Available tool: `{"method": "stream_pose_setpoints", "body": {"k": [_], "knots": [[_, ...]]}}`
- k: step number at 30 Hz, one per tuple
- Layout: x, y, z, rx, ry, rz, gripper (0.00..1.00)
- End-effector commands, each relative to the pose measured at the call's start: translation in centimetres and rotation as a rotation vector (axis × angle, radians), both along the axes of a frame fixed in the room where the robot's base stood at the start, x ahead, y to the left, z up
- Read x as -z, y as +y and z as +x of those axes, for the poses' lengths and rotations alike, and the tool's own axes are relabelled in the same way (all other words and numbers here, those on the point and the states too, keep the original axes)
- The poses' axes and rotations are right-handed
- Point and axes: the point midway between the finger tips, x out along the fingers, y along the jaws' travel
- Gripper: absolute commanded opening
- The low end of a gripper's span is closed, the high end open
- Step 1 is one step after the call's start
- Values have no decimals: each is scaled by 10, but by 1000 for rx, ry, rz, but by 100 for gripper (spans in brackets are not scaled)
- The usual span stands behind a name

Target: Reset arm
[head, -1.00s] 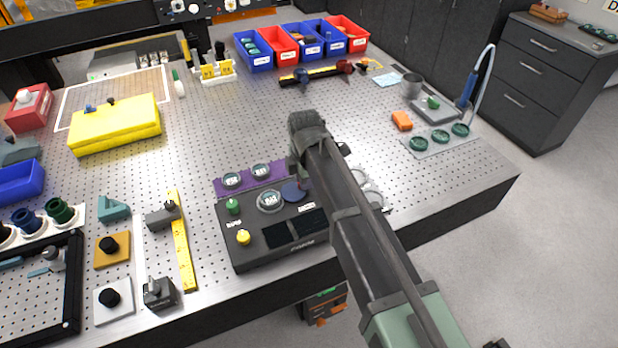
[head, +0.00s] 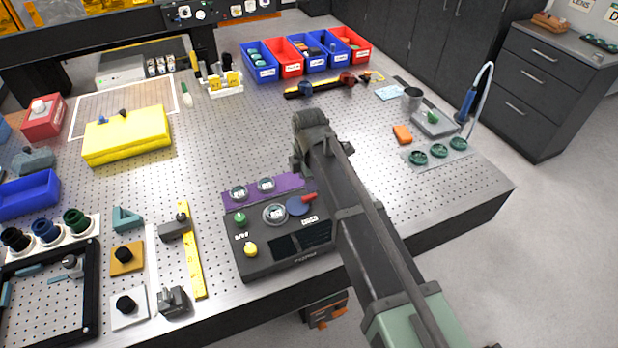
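A black instrument box (head: 262,264) sits near the table's front edge. On its top are a green knob (head: 239,218), a yellow knob (head: 250,249), a round clear-topped dial (head: 274,214) and dark panels. At its back right is a blue disc (head: 297,207) with a red lever (head: 309,197) pointing up and right. My gripper (head: 299,170) hangs at the end of my arm, just behind the disc and lever in the picture, with a visible gap to them. My own wrist hides most of its fingers, so I cannot tell whether it is open.
A purple strip (head: 289,183) with two round pieces lies behind the box. A yellow ruler (head: 193,262) lies to the left. A yellow block (head: 128,137) and coloured bins (head: 262,66) stand farther back. My arm covers the table right of the box. The middle of the table is clear.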

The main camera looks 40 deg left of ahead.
Motion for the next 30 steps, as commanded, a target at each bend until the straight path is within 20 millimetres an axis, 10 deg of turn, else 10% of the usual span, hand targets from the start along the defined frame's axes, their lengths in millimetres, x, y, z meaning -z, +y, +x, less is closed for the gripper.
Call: {"method": "stream_pose_setpoints", "body": {"k": [5,20,25,28,30], "knots": [[-44,0,0,0,0,0,39],[-42,0,0,9,0,0,39],[-42,-4,-3,289,0,0,39],[-40,-39,-17,647,-1,0,39],[-32,-97,-6,993,-1,0,39]]}}
